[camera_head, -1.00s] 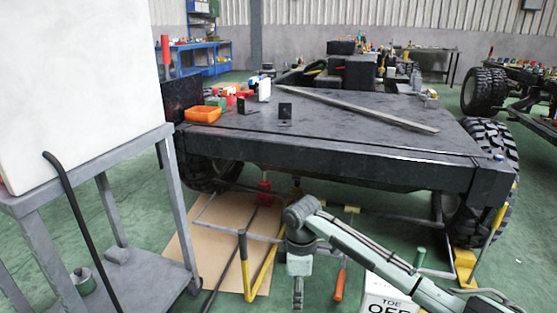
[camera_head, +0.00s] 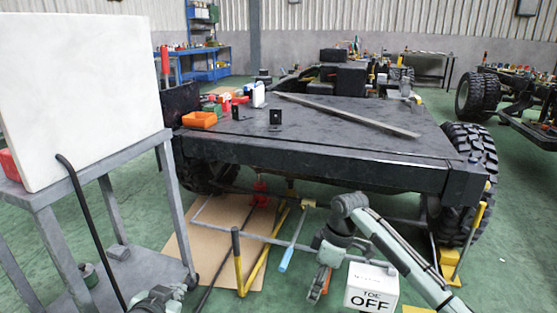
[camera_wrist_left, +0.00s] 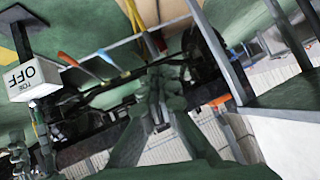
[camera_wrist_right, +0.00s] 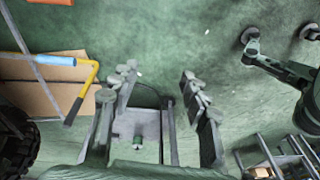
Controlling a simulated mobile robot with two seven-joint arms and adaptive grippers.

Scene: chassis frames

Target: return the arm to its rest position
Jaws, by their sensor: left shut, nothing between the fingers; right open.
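My right arm comes in from the right in the head view. Its gripper (camera_head: 318,280) hangs downward over the floor, left of a white box. In the right wrist view its fingers (camera_wrist_right: 158,85) are apart, with nothing held between them. My left gripper (camera_head: 155,298) shows only partly at the bottom edge of the head view, near the cart. In the left wrist view its fingers (camera_wrist_left: 160,90) are together and empty. The rest of my left arm is outside the head view.
A grey cart (camera_head: 104,168) with a white panel (camera_head: 80,90) stands at left. The dark chassis (camera_head: 340,125) spans the middle. The "TOE OFF" box (camera_head: 372,288) is beside my right gripper. A blue-handled tool (camera_head: 285,260) and cardboard (camera_head: 210,240) are close by.

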